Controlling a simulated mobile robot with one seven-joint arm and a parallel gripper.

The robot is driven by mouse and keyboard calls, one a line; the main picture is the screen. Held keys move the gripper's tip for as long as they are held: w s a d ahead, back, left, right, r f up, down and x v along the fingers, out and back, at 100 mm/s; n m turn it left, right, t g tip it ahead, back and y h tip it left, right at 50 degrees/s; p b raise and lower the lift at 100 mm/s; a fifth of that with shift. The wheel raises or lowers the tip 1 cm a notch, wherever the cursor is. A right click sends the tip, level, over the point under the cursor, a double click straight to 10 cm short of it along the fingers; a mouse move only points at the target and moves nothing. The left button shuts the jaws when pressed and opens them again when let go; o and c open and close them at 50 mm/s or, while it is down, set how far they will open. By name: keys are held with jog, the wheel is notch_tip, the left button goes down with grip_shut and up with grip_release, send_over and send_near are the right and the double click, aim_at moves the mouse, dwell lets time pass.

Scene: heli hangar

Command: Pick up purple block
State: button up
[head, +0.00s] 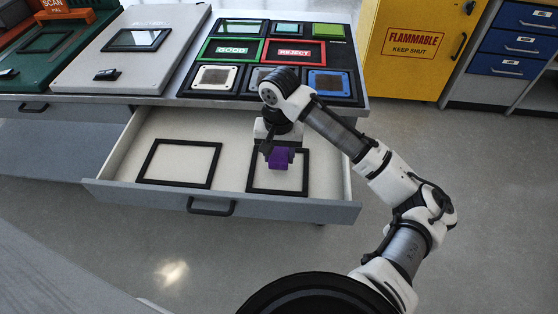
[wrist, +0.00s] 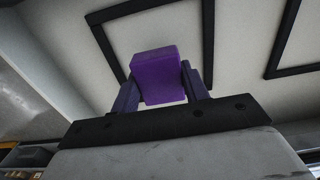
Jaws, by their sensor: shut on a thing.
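The purple block (head: 279,158) is held between the fingers of my gripper (head: 279,154), over the right black frame in the open drawer. In the wrist view the purple block (wrist: 157,76) sits between the two fingers of my gripper (wrist: 157,88), which are shut on its sides. Behind it are the pale drawer floor and the black frame outline. I cannot tell for sure how far the block is above the drawer floor.
The open drawer (head: 225,204) has a second black frame (head: 179,182) on its left, empty. On the counter above are a board with GOOD (head: 233,50) and REJECT (head: 294,53) areas and several square fixtures. A yellow flammable cabinet (head: 415,65) stands at the back right.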

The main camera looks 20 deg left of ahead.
aim_at(279, 153)
notch_tip(279, 153, up, 16)
jog(key=shift+r+p, duration=0.2)
jog(key=shift+p, duration=0.15)
